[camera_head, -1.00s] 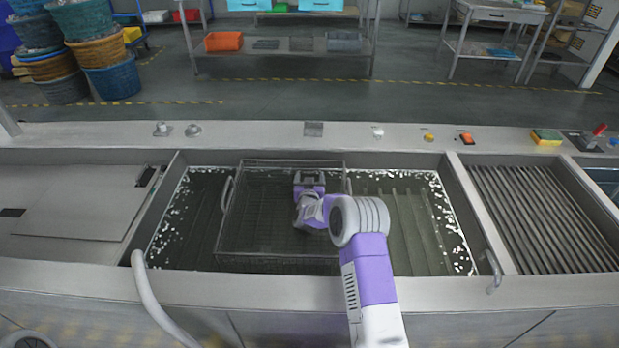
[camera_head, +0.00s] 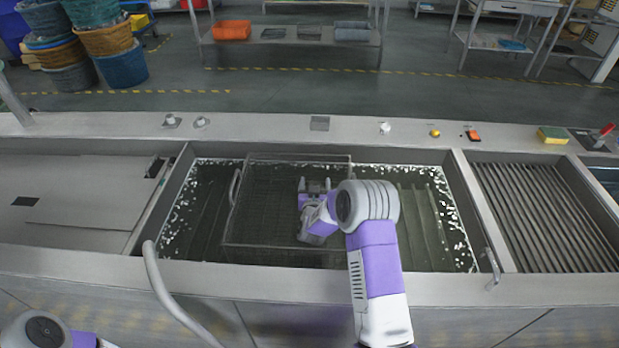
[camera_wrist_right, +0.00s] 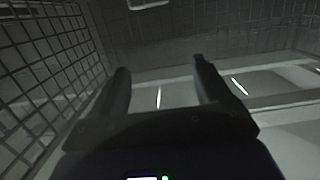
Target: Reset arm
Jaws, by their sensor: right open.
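My right gripper (camera_head: 315,186) is over the wire basket (camera_head: 236,215) in the water-filled tank (camera_head: 190,215), near the basket's right half. It is open, and nothing shows between its fingers. In the right wrist view the two dark fingers (camera_wrist_right: 162,82) stand apart, with the basket's mesh (camera_wrist_right: 40,70) at the left and along the top. My left gripper is out of view; only part of my left arm shows at the bottom left of the head view.
A ribbed drain section (camera_head: 540,215) lies right of the tank, and a flat steel cover (camera_head: 75,205) lies left. The back ledge carries knobs, an orange switch (camera_head: 473,135) and a yellow-green sponge (camera_head: 552,135). A pale curved pipe (camera_head: 160,285) runs along the front left.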

